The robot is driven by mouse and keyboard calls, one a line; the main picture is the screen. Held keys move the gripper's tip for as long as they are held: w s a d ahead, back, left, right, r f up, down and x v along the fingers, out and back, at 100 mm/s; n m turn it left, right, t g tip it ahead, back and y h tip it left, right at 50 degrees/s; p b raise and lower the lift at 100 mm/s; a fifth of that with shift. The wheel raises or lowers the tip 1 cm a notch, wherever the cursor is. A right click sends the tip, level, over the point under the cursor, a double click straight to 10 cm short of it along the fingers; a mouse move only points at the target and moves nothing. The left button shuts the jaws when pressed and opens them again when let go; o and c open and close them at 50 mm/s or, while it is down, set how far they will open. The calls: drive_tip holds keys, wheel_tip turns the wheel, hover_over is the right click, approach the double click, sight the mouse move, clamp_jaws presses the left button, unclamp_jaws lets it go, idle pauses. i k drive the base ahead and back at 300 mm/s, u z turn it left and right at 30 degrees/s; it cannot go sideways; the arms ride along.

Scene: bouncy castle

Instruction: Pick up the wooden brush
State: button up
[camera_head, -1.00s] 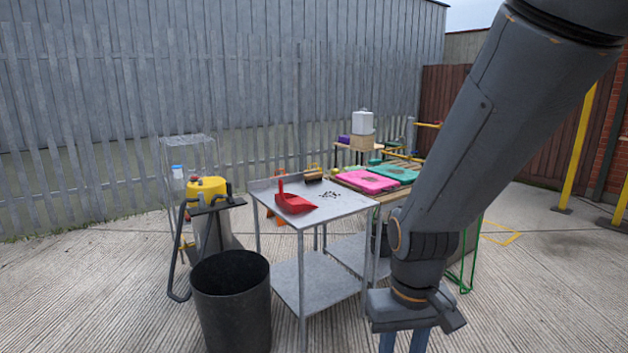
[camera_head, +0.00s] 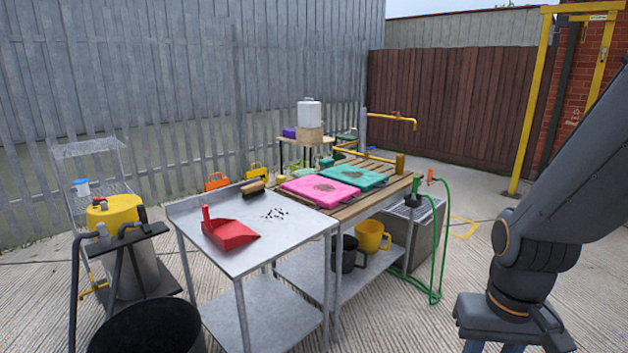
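The wooden brush (camera_head: 254,188) lies near the back edge of the grey metal table (camera_head: 250,256), with a light wooden top and dark bristles. A red dustpan (camera_head: 228,229) sits on the same table to its left and nearer me. My gripper (camera_head: 492,347) points down at the bottom right, well to the right of the table and far from the brush. Its fingertips are cut off by the lower picture edge, so its opening does not show.
A slatted wooden table (camera_head: 350,206) with pink and teal pads adjoins the metal table on the right. A black bin (camera_head: 150,330) and yellow vacuum (camera_head: 115,212) stand at left. A green hose (camera_head: 440,270) hangs at right. Open paving lies front right.

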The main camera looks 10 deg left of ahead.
sight(247, 191)
drive_tip(key=z, duration=0.2)
drive_tip(key=i, duration=1.3)
drive_tip(key=u, duration=0.65)
drive_tip(key=i, duration=1.15)
drive_tip(key=u, duration=0.55)
drive_tip(key=i, duration=0.45)
